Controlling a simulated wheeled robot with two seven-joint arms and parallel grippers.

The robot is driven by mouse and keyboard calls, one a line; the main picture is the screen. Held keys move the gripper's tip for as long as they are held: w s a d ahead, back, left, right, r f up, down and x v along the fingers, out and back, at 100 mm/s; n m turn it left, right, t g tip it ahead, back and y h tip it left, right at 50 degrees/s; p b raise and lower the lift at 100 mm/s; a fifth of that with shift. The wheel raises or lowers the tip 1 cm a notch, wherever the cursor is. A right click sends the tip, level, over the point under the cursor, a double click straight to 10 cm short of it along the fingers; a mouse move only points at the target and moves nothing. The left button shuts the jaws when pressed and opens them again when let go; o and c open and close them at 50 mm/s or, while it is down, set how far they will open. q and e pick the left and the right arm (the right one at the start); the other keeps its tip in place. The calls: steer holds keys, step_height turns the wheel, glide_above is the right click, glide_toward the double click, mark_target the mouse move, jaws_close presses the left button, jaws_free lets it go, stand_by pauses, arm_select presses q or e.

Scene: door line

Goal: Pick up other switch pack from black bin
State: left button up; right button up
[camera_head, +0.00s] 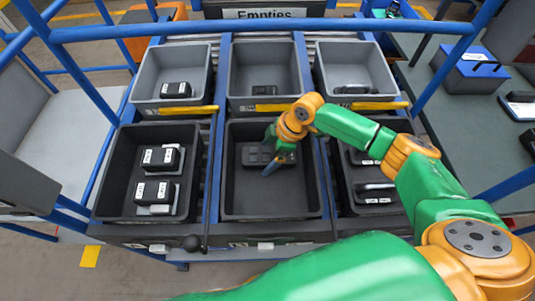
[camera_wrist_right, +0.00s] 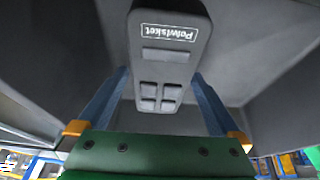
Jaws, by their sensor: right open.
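A dark grey switch pack (camera_head: 254,155) lies in the middle black bin (camera_head: 270,206) of the front row, toward its back. My right gripper (camera_head: 270,152) reaches down into this bin from the right and partly covers the pack. In the right wrist view the pack (camera_wrist_right: 166,62) shows a white-framed label and several raised buttons. The open blue fingers of my right gripper (camera_wrist_right: 160,80) stand to either side of the pack. I cannot tell whether they touch it. My left gripper is not in view.
The left black bin (camera_head: 112,190) holds devices with white labels. The right black bin (camera_head: 343,180) holds more, partly behind my arm. Grey bins (camera_head: 145,72) stand behind, each with a dark item. Blue rails (camera_head: 260,28) frame the rack. The middle bin's front floor is clear.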

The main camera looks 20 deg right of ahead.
steer(key=shift+w+f, duration=0.15)
steer(key=shift+s, duration=0.2)
steer(key=shift+w+f, duration=0.1)
steer(key=shift+c, duration=0.2)
steer(key=c, duration=1.4)
